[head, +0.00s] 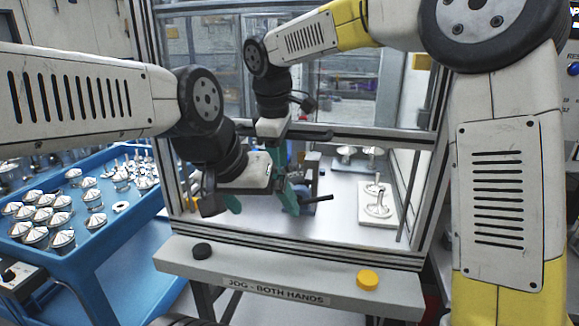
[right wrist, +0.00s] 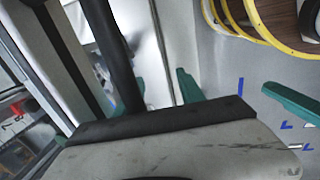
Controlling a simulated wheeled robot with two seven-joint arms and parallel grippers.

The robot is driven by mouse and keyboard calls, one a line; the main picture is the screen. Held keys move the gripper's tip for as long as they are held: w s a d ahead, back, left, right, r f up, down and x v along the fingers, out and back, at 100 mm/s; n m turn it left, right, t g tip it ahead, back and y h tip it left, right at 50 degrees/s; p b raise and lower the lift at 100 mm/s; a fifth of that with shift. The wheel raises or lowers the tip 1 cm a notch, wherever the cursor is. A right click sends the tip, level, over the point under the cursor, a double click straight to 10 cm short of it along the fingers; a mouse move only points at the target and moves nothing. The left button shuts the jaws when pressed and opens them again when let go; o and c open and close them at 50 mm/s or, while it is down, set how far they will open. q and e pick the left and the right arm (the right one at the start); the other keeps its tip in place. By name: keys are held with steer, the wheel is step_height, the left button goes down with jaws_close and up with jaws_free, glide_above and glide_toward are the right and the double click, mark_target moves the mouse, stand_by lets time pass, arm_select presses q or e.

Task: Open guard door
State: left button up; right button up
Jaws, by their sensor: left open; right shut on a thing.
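The guard door (head: 385,140) is a clear panel in a metal frame on the front of the machine cell. Its dark-edged lower rail crosses the opening at mid height, with the cell interior showing below it. My right gripper (head: 272,128) reaches down from above to this rail and is shut, seemingly on the door handle; the grip itself is hidden. A black bar (right wrist: 112,50) shows beside its teal fingers in the right wrist view. My left gripper (head: 262,203) is lower, open and empty, its teal fingers spread in front of the opening.
A front ledge (head: 225,268) carries a black button (head: 201,250), a yellow button (head: 368,279) and a "JOG - BOTH HANDS" label. A blue cart (head: 110,245) with several metal parts stands left. A fixture plate (head: 380,216) with a part sits inside the cell at right.

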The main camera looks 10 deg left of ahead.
step_height(320, 180, up, 8)
steer(key=s, duration=0.2)
steer(key=shift+a, duration=0.2)
stand_by(0.5)
